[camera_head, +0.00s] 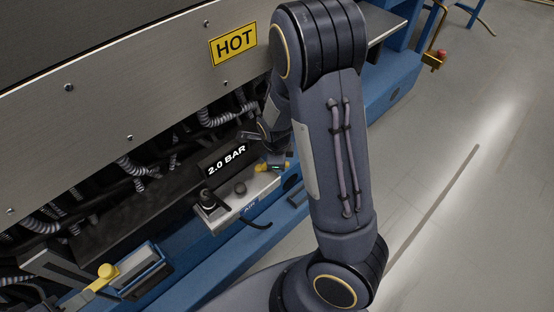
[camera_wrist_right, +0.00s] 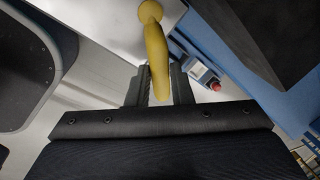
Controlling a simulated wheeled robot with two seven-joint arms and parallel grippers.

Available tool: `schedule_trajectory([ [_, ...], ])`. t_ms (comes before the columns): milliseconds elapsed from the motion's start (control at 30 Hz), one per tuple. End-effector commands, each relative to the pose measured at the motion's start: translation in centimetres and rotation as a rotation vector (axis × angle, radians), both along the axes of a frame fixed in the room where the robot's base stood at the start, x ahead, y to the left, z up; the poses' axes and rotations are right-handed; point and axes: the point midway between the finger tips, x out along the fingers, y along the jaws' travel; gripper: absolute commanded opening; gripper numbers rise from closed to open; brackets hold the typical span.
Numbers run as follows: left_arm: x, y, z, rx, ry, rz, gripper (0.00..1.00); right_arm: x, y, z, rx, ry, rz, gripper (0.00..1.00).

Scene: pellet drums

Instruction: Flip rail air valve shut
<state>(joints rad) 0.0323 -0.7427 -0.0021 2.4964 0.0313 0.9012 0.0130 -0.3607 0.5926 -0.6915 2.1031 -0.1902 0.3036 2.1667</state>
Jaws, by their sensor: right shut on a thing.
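The rail air valve shows as a yellow lever (camera_head: 261,167) at the right end of a grey metal block marked AIR (camera_head: 245,203), under the 2.0 BAR display (camera_head: 227,159). In the right wrist view the yellow lever (camera_wrist_right: 155,42) has a round knob end and runs down between the two dark fingers. My right gripper (camera_wrist_right: 161,85) is shut on the lever. In the head view my right gripper (camera_head: 277,163) is small and partly hidden by my own arm. My left gripper is not in view.
A panel with a HOT sign (camera_head: 233,43) overhangs hoses and fittings at the left. Another yellow handle (camera_head: 105,272) sits at lower left. A red knob (camera_head: 441,54) stands at upper right. Bare floor (camera_head: 460,180) lies at the right.

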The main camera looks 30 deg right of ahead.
Motion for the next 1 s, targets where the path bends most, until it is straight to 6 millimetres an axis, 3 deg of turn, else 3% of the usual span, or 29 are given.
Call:
schedule_trajectory([
  [100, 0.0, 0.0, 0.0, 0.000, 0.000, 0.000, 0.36, 0.0, 0.0, 0.0, 0.000, -0.001, 0.001, 0.29],
  [367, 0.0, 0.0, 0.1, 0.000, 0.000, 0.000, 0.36, 0.0, 0.0, 0.2, 0.000, -0.001, 0.001, 0.29],
  [800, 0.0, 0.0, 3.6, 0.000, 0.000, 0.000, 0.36, -0.9, 0.8, 6.8, -0.001, -0.003, 0.002, 0.29],
  [1000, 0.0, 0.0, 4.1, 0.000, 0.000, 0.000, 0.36, -1.2, 0.9, 7.7, 0.000, -0.001, 0.001, 0.29],
])
